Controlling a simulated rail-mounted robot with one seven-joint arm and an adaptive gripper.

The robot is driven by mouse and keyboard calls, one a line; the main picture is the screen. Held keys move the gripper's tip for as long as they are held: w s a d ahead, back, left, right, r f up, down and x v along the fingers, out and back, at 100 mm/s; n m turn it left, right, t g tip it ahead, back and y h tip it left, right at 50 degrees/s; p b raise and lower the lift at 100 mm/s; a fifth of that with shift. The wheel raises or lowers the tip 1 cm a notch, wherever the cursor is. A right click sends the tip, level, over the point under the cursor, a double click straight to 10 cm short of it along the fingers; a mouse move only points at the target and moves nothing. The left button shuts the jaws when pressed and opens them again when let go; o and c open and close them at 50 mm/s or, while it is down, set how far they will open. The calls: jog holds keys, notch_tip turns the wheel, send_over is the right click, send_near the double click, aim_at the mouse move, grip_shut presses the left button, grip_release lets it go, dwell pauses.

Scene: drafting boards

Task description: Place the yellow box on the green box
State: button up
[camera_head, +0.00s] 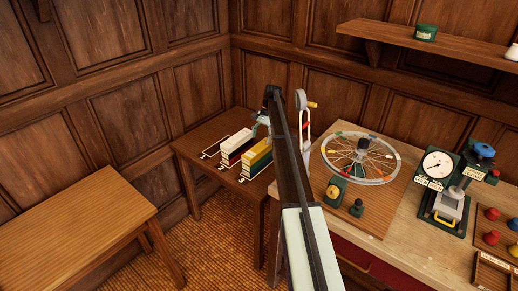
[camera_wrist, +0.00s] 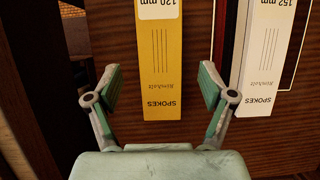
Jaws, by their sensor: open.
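The yellow box (camera_wrist: 168,70), labelled SPOKES 120 mm, lies on top of a stack on the small corner table (camera_head: 193,147); in the head view the yellow box (camera_head: 257,149) is the top of the right-hand stack. My gripper (camera_wrist: 162,88) is open above it, with its two fingers apart on either side of the box in the wrist view. In the head view my gripper (camera_head: 262,120) is small and partly behind my arm, near the back of the stacks.
A white box (camera_wrist: 265,60), labelled 152 mm, tops the neighbouring stack, close to the right finger in the wrist view. In the head view, the white box (camera_head: 236,140) lies above red and dark layers. A workbench (camera_head: 425,255) with a spoked wheel (camera_head: 361,158) stands at right.

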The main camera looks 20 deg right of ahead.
jog(key=b+v, duration=0.1)
jog(key=v, duration=0.5)
jog(key=shift+r, duration=0.35)
jog(key=shift+d, duration=0.15)
jog(key=s+a+f+n, duration=0.1)
jog(key=a+f+n, duration=0.1)
jog(key=a, duration=0.6)
jog(key=s+a+f+n+y+p, duration=0.1)
jog(key=a+f, duration=0.1)
jog(key=a, duration=0.6)
jog(key=s+a+f+n, duration=0.2)
jog(key=a+f, duration=0.1)
jog(key=a, duration=0.5)
jog(key=s+a+f+n+g, duration=0.1)
jog(key=s+a+f, duration=0.45)
jog(key=f, duration=0.25)
jog(key=s+a+f+n+g+h, duration=0.2)
jog(key=s+f, duration=2)
jog(key=s, duration=0.4)
jog(key=s+f+n+g+h, duration=0.1)
jog(key=s+f+n, duration=0.1)
jog(key=s, duration=1.6)
jog(key=s+f+n+h+b, duration=0.1)
jog(key=s+f, duration=0.3)
jog(key=s, duration=1.4)
jog(key=shift+d+f+n+g+h, duration=0.25)
jog(key=shift+d+n+g+h, duration=0.15)
jog(key=shift+n, duration=0.3)
